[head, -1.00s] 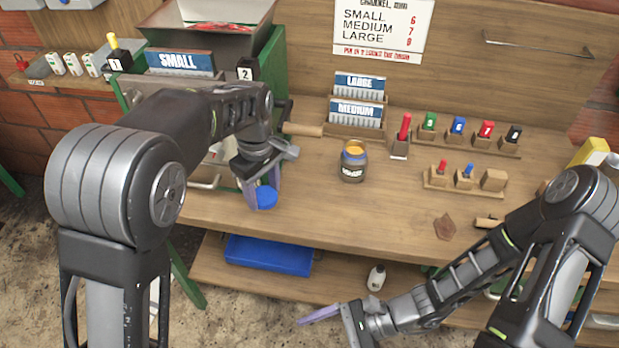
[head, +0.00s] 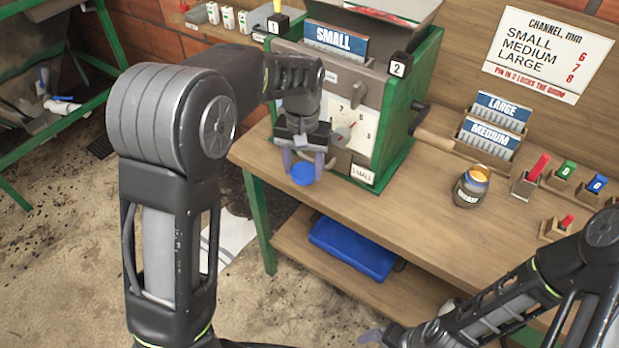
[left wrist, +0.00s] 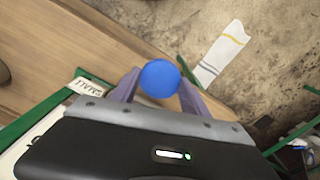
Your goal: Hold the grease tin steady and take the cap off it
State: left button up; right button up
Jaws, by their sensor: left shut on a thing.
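The grease tin (head: 470,190) stands upright on the bench, a dark jar with a label, its top open and orange-yellow grease showing. The round blue cap (head: 303,174) is off the tin. My left gripper (head: 304,168) is shut on the cap and holds it near the bench's front edge, in front of the green machine and well left of the tin. In the left wrist view the cap (left wrist: 159,79) sits between the two purple fingers. My right gripper (head: 371,335) shows only in part at the bottom of the head view, apart from the tin; its opening is unclear.
The green machine (head: 400,125) with the SMALL sign stands behind my left gripper. LARGE and MEDIUM card holders (head: 490,128) and coloured pegs in blocks (head: 565,175) stand behind and right of the tin. A blue case (head: 352,247) lies on the lower shelf (head: 300,243).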

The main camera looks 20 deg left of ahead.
aim_at(473, 184)
jog(key=l+u, duration=0.15)
jog(key=u, duration=0.3)
jog(key=l+u, duration=0.1)
jog(key=u, duration=0.3)
jog(key=k+l+u, duration=0.1)
jog(key=u, duration=0.35)
jog(key=k+l+u, duration=0.1)
jog(key=u, duration=0.75)
jog(key=k+l+z, duration=0.2)
jog(key=z, duration=0.9)
jog(key=l+z, duration=0.1)
jog(key=z, duration=1.2)
jog(key=l+z, duration=0.1)
jog(key=z, duration=0.35)
jog(key=i+z, duration=0.1)
jog(key=z, duration=0.35)
